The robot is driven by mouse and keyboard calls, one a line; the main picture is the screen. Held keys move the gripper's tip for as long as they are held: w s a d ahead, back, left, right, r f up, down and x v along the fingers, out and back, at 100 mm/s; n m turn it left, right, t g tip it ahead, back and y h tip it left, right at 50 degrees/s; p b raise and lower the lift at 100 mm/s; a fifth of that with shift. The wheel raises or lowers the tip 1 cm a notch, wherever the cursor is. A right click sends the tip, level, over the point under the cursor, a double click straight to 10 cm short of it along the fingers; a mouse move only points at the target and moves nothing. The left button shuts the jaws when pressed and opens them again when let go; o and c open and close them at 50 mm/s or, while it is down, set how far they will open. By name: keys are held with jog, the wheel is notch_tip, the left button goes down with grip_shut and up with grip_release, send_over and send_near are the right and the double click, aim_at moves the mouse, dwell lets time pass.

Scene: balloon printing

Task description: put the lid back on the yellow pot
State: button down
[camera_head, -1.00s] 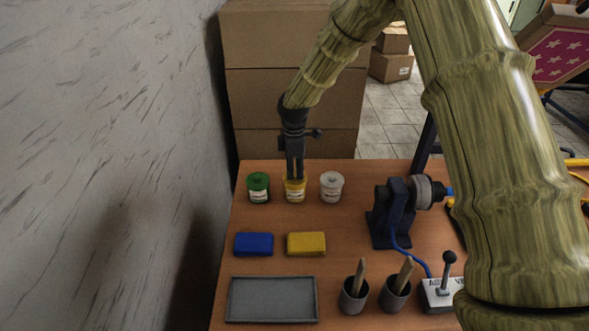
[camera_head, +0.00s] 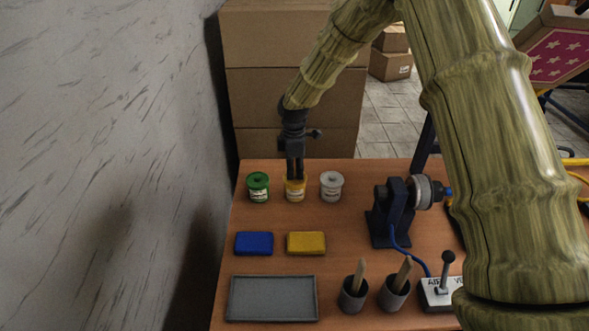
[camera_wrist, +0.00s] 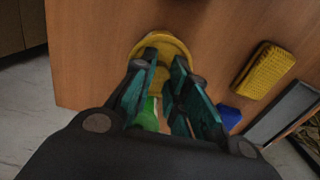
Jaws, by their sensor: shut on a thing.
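The yellow pot (camera_head: 295,194) stands upright on the table between a green pot and a white pot. My gripper (camera_head: 295,176) points straight down over it, fingertips at the pot's top. In the wrist view, a round yellow lid (camera_wrist: 180,46) lies at the fingertips (camera_wrist: 164,62), and the fingers are shut on it. The fingers hide its middle. The lid is at or just above the pot's mouth; I cannot tell whether it touches the rim all around.
The green pot (camera_head: 258,187) and white pot (camera_head: 331,186) stand close on either side. Blue (camera_head: 254,243) and yellow (camera_head: 306,243) blocks, a grey tray (camera_head: 272,299) and two cups (camera_head: 353,296) are nearer. A dark machine (camera_head: 392,214) stands right. Cardboard boxes (camera_head: 295,97) rise behind the table.

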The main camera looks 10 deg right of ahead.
dwell(0.3)
jog(key=c, duration=0.9)
grip_release()
jog(key=shift+o, duration=0.2)
jog(key=shift+r, duration=0.1)
jog(key=shift+r+p, duration=2.35)
jog(key=shift+r, duration=1.05)
grip_shut()
